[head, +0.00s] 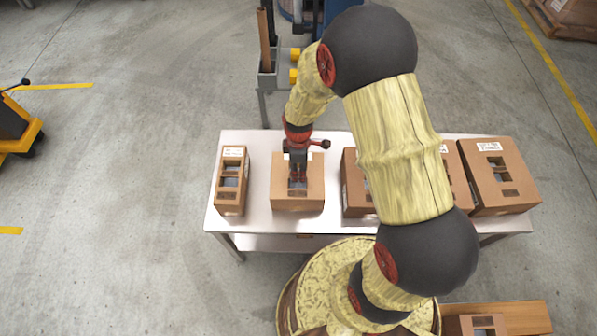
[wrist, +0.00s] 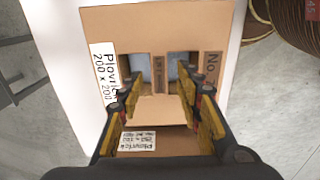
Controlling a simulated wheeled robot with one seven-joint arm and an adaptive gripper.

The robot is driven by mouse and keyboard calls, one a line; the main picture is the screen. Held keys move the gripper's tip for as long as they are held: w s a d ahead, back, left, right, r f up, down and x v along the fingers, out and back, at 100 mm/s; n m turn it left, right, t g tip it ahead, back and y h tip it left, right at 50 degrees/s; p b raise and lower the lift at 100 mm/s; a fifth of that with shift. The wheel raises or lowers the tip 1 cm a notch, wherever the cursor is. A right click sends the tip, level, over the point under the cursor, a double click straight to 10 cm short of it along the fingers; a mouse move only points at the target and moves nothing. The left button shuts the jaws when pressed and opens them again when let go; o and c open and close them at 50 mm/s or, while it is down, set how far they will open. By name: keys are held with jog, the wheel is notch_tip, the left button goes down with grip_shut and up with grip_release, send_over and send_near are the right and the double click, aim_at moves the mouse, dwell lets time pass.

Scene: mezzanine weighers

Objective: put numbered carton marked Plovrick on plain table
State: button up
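The numbered carton (head: 284,203), a brown box, stands on the white-topped table (head: 260,140), second from the left. In the wrist view this carton (wrist: 115,22) has a white label reading "Plovrick" and "200 x 200", and window-like openings in its top with a strip between them. My gripper (head: 298,177) is over this carton, pointing down. In the wrist view my gripper (wrist: 168,108) has its fingers spread apart over the carton's top. Nothing is seen clamped between them. I cannot tell whether the fingertips touch the carton. Which surface is the plain table is not clear.
A narrow carton (head: 231,203) stands to the left on the white table. More cartons, including a large one (head: 500,204), stand to the right, partly behind my arm. A wooden surface (head: 528,316) at bottom right bears another carton (head: 467,326). A grey post with a bin (head: 267,82) stands behind.

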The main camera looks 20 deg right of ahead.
notch_tip(320, 180, up, 26)
jog(key=s+m+t+p, duration=0.2)
jog(key=s+m, duration=0.1)
jog(key=m, duration=0.2)
jog(key=s+r+m+t, duration=0.3)
jog(key=s+r+m, duration=0.5)
jog(key=s+r, duration=0.6)
jog(key=shift+a+t, duration=0.3)
jog(key=shift+a, duration=0.05)
jog(key=shift+s, duration=0.1)
